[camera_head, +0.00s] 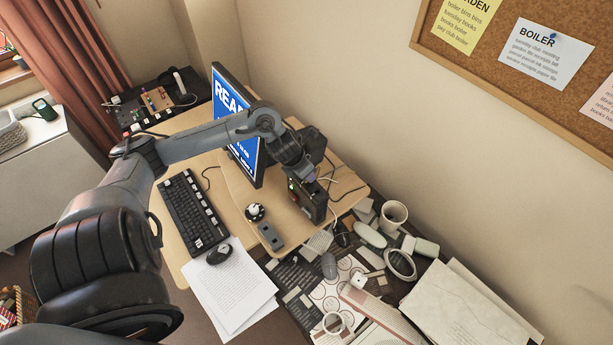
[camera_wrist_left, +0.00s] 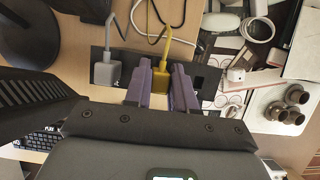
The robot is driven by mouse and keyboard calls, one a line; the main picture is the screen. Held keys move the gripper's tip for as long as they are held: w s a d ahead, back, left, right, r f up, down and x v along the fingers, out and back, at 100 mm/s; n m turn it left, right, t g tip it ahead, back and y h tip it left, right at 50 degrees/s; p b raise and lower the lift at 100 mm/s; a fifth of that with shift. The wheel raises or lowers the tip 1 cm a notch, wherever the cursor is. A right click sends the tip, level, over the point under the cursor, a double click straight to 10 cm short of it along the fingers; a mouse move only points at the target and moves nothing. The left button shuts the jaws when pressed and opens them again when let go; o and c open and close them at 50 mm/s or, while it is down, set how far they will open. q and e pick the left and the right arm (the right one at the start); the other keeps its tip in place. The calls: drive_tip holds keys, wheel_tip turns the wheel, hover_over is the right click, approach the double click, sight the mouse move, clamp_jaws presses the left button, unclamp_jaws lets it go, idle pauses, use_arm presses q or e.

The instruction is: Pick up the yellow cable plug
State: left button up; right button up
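The yellow cable plug (camera_wrist_left: 161,76) sits on the black box-like socket unit (camera_wrist_left: 125,55) in the left wrist view, its yellow cable leading up and away. My left gripper (camera_wrist_left: 163,82) has one purple finger on each side of the plug, close to it. Whether the fingers press on the plug I cannot tell. In the head view my left gripper (camera_head: 303,181) is down at the socket unit (camera_head: 314,207), beside the monitor; the yellow plug is hidden there. My right gripper is in neither view.
A grey plug (camera_wrist_left: 104,71) sits on the same unit, left of the yellow one. The monitor (camera_head: 238,125) stands close to my left arm. A keyboard (camera_head: 193,211), a mouse (camera_head: 219,253) and a white mug (camera_head: 393,215) are nearby. Clutter covers the dark desk at right.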

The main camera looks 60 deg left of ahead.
use_arm(q)
clamp_jaws()
drive_tip(key=shift+r, duration=0.2)
